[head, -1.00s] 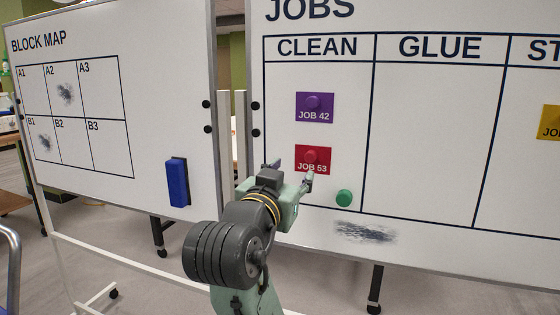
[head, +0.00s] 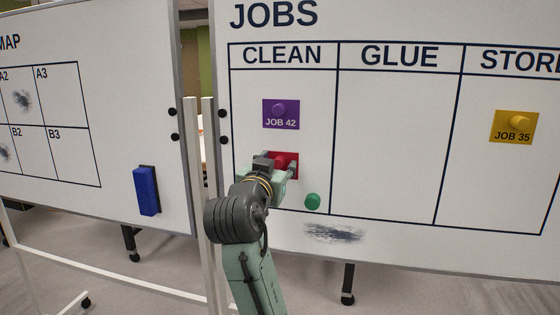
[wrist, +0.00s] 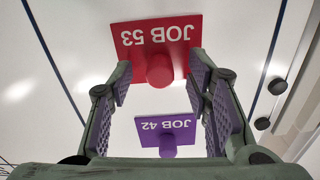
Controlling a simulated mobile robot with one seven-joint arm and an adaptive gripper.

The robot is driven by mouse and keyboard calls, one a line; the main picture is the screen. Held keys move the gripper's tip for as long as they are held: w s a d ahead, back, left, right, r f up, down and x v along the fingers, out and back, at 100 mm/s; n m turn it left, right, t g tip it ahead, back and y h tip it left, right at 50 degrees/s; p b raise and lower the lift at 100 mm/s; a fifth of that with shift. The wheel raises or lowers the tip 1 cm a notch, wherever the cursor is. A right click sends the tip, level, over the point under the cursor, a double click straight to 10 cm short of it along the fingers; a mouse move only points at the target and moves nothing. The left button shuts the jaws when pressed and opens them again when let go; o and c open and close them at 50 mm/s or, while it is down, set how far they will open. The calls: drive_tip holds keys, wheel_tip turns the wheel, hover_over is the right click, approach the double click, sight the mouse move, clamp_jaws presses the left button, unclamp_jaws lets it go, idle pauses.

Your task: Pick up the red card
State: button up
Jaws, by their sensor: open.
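The red card (head: 290,160), marked JOB 53, is on the JOBS whiteboard in the CLEAN column, below the purple card (head: 281,114). In the head view my gripper (head: 281,170) is in front of it and hides its lower part. In the wrist view the red card (wrist: 135,42) appears upside down with a round red knob (wrist: 160,70) facing me. My gripper (wrist: 165,95) is open, with one finger on each side and the knob between them in the picture. The fingers do not appear closed on the knob, and I cannot tell the exact distance to it.
A green magnet (head: 312,201) is just right of and below my gripper. A dark smudge (head: 335,233) lies under the table lines. A yellow card (head: 513,127) is in the STORE column. A second whiteboard (head: 110,200) with a blue eraser (head: 147,190) stands at left.

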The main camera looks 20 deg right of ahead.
clamp_jaws()
idle(0.6)
drive_tip(key=shift+s+a+r+b, duration=0.2)
drive_tip(key=shift+s+b, duration=0.05)
drive_tip(key=shift+b, duration=0.05)
drive_tip(key=r, duration=0.2)
drive_tip(key=r+b, duration=0.1)
drive_tip(key=r, duration=0.3)
drive_tip(key=shift+s+a+r, duration=0.2)
drive_tip(key=shift+s+r, duration=0.05)
drive_tip(key=shift+r, duration=0.1)
drive_tip(key=b+v, duration=0.2)
drive_tip(key=v, duration=1.6)
drive_tip(key=shift+s+a, duration=0.2)
drive_tip(key=shift+s, duration=0.15)
